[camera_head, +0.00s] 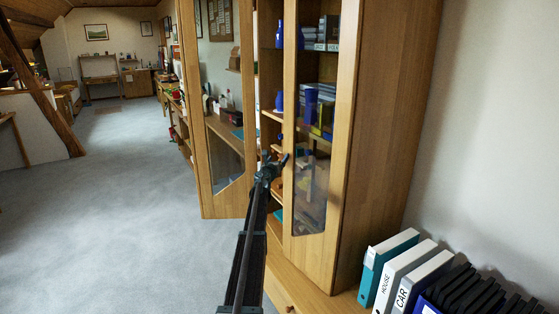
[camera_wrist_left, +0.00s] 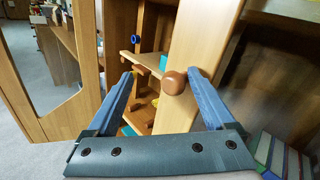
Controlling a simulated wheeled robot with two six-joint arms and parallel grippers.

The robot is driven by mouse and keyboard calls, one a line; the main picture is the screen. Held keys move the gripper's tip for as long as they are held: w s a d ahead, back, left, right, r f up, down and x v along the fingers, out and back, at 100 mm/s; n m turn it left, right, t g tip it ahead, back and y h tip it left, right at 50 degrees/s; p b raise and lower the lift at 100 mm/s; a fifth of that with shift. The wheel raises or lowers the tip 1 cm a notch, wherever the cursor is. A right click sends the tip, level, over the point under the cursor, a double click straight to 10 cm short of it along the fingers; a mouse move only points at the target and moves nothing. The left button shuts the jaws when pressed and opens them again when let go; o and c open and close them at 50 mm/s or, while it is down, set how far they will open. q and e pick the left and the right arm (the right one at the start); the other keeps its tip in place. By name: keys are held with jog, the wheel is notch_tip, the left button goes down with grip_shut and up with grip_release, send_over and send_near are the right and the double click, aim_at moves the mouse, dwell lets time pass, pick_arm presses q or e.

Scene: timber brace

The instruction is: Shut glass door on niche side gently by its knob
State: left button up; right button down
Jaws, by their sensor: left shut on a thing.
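A wooden glass-paned door (camera_head: 291,130) stands at the right part of the tall cabinet, with shelves showing through its glass. Its round brown knob (camera_wrist_left: 174,81) shows in the left wrist view on the wooden door frame (camera_wrist_left: 205,40). My left gripper (camera_head: 273,166) is at the door's left edge, at about knob height. In the head view the gripper hides the knob. My right gripper is out of view.
A second glass door (camera_head: 190,110) stands swung out at the left. Between the doors are open shelves (camera_head: 271,118) with blue items. Binders (camera_head: 385,262) stand at the lower right beside the cabinet. The grey carpet (camera_head: 110,210) at the left is clear.

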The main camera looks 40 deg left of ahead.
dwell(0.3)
pick_arm(q)
jog(key=v, duration=1.4)
jog(key=shift+w+d, duration=0.1)
jog(key=shift+d, duration=0.05)
